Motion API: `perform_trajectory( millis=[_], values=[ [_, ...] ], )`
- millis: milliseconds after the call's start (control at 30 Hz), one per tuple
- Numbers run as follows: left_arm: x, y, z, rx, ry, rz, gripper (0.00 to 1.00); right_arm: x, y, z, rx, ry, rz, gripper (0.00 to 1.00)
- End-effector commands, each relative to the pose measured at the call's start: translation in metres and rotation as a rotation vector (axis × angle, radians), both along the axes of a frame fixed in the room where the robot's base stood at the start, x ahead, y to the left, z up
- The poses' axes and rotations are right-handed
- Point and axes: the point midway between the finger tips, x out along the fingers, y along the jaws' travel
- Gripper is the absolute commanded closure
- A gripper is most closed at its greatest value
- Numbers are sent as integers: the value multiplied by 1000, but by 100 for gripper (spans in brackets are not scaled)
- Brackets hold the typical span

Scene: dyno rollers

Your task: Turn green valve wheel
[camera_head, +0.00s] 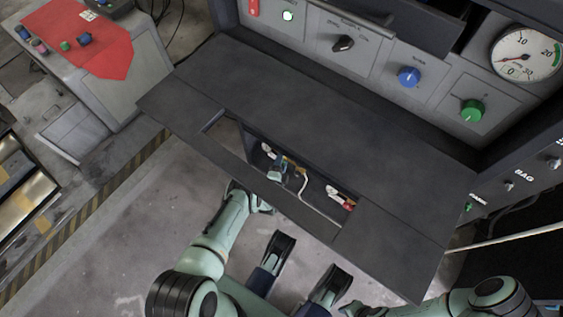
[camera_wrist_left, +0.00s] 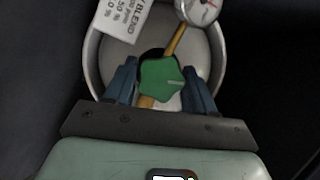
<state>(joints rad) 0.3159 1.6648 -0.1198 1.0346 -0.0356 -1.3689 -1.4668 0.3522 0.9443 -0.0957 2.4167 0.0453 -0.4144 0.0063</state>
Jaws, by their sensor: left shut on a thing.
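The green valve wheel (camera_wrist_left: 162,80) shows in the left wrist view, on a brass-coloured stem over the round top of a pale cylinder. My left gripper (camera_wrist_left: 162,90) is shut on the wheel, with one blue finger on each side of it. In the head view my left gripper (camera_head: 277,172) reaches under the dark bench top and shows through the slot. The wheel cannot be made out there.
The dark bench top (camera_head: 310,110) surrounds the slot closely. A white label (camera_wrist_left: 122,17) and a small gauge (camera_wrist_left: 201,8) are close to the wheel. A red-white item (camera_head: 340,198) lies in the slot's right end. The panel has a blue knob (camera_head: 409,76) and a green knob (camera_head: 472,111).

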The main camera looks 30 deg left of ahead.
Motion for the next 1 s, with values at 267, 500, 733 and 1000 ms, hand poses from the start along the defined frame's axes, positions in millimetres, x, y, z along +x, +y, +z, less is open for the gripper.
perform_trajectory(
  millis=[267,500,733,1000],
  values=[
    [0,0,-1,174,-15,0,76,-8,-1,-3,2,26,-4,62],
    [0,1,-1,250,-21,3,76,-9,-1,-3,2,31,-4,62],
    [-1,1,-1,271,-21,2,76,-10,-1,-3,2,31,-4,62],
    [-1,1,-2,270,-21,2,76,-9,-1,-3,2,31,-4,62]
  ],
)
